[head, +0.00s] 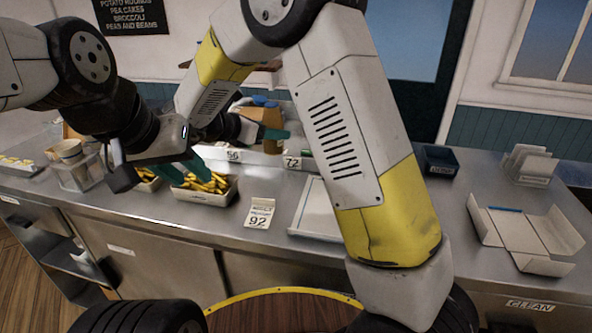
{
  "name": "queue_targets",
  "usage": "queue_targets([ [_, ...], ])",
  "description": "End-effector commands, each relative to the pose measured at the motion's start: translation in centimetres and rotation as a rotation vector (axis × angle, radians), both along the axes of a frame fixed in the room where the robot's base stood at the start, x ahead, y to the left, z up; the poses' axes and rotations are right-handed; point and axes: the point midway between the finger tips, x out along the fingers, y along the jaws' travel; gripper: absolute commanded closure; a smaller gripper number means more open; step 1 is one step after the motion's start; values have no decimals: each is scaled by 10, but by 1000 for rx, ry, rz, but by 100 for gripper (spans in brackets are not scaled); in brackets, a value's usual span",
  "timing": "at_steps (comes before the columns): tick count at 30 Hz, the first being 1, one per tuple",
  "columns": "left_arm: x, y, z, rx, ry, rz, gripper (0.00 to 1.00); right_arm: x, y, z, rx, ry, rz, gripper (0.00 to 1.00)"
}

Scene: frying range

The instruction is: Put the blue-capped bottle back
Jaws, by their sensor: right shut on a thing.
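My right gripper (272,133) is above the back of the counter, its forearm coming down from the top centre. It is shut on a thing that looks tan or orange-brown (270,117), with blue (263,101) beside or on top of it. The gripper and forearm partly hide it, so I cannot tell its full shape or whether it is the blue-capped bottle. My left gripper (186,170) is lower and further left, over the tray of yellow pieces (207,196). Its teal fingers look apart, with nothing clear between them.
A steel counter (160,215) runs across. Cards reading 92 (260,214), 56 (234,156) and 72 (292,162) stand on it. A clear container (78,172) is at left. A dark blue bin (440,159) and an open carton (527,240) are at right. My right arm hides the middle.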

Motion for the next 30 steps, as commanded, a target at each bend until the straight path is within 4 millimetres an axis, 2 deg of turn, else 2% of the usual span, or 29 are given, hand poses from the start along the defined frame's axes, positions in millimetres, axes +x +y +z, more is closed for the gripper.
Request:
queue_targets([
  [2,0,0,0,0,0,0,64,-1,2,-6,-3,2,3,100],
  [9,0,0,0,0,0,0,64,-1,2,-49,-4,3,4,100],
  [17,0,0,0,0,0,0,64,-1,1,-72,-2,1,2,100],
  [22,0,0,0,0,0,0,64,-1,1,-96,-4,3,3,100],
  [30,0,0,0,0,0,0,64,-1,2,-100,-1,-1,3,100],
])
